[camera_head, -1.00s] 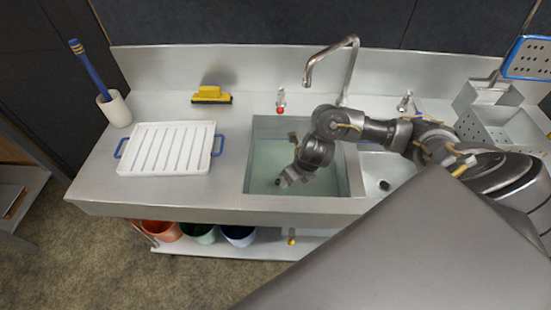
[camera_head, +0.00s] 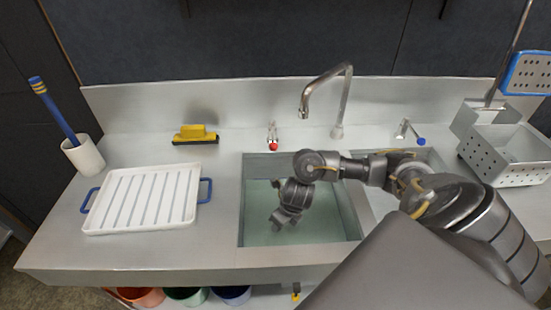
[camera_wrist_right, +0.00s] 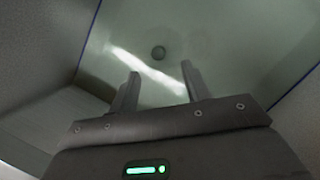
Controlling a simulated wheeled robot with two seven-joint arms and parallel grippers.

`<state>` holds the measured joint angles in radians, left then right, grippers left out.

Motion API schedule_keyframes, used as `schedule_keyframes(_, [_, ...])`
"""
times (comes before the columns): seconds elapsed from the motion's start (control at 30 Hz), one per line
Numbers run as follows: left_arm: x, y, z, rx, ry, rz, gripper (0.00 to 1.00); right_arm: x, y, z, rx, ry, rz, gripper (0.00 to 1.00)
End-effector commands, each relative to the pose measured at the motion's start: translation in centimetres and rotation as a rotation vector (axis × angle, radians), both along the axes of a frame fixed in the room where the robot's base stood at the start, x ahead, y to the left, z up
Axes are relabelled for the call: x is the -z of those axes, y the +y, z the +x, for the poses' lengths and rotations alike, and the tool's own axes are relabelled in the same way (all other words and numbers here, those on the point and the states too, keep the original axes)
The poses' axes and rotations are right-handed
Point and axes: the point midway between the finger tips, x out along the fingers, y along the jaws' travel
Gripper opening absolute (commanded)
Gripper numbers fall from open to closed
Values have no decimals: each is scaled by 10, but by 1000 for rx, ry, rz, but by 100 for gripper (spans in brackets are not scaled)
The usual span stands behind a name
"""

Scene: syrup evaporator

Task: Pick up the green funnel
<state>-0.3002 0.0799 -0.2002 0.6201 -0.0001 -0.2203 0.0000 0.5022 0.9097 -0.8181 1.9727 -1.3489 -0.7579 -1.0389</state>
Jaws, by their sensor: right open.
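I cannot make out a green funnel in either view. My right gripper (camera_head: 280,219) hangs down inside the left sink basin (camera_head: 350,212), which holds greenish water. In the right wrist view my right gripper (camera_wrist_right: 160,68) is open, its two fingers apart with nothing between them. The fingers point at the basin floor, where a round dark drain (camera_wrist_right: 158,53) and a bright streak of light show. My left gripper is in neither view.
A faucet (camera_head: 345,92) arches behind the basin. A white ribbed tray (camera_head: 140,200), a yellow brush (camera_head: 196,134) and a cup (camera_head: 84,156) with a blue stick stand left. A perforated basket (camera_head: 512,155) is at right. Buckets (camera_head: 185,296) sit below the counter.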

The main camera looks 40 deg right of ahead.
Motion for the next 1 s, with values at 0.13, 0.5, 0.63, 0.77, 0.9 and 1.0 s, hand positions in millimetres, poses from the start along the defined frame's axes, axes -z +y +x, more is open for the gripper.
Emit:
schedule_keyframes(0.13, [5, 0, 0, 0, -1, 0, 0, 18, 2, 5, -1, 0, 2, 48])
schedule_keyframes(0.5, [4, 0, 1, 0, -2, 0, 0, 41, 5, 13, -1, 3, 1, 48])
schedule_keyframes(0.63, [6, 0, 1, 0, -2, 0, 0, 59, 6, 20, -2, 1, 2, 48])
schedule_keyframes(0.77, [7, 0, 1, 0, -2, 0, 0, 70, 6, 24, -4, -1, 1, 48])
schedule_keyframes(0.9, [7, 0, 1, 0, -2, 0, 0, 71, 6, 25, -4, -3, 1, 48])
schedule_keyframes(1.0, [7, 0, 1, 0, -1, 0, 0, 71, 6, 25, -4, -2, 1, 48])
